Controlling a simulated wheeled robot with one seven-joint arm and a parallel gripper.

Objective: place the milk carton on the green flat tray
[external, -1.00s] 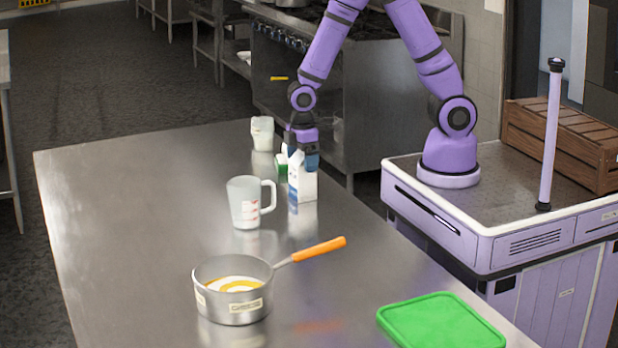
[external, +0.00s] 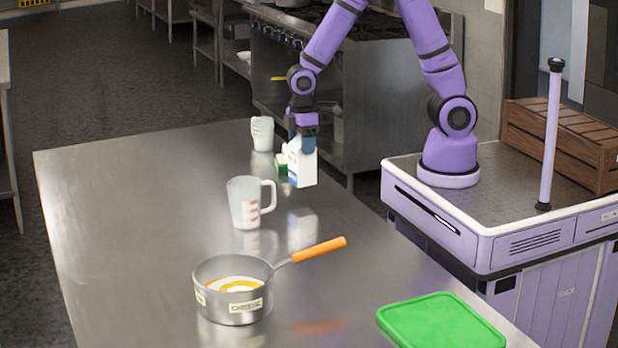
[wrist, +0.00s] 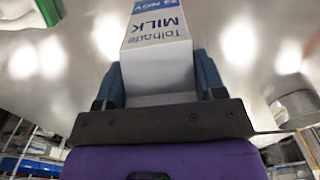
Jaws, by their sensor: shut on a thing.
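The white milk carton (external: 303,168) with blue print is held upright a little above the steel table. My gripper (external: 302,142) is shut on its upper part from above. In the wrist view the milk carton (wrist: 158,50) sits between the two blue fingers of my gripper (wrist: 160,82), its "MILK" lettering showing. The green flat tray (external: 440,325) lies empty at the table's near right corner, well apart from the carton.
A measuring jug (external: 245,203) stands in front of the carton to the left, and a smaller one (external: 262,134) stands behind. A green-and-white item (external: 282,165) is partly hidden beside the carton.

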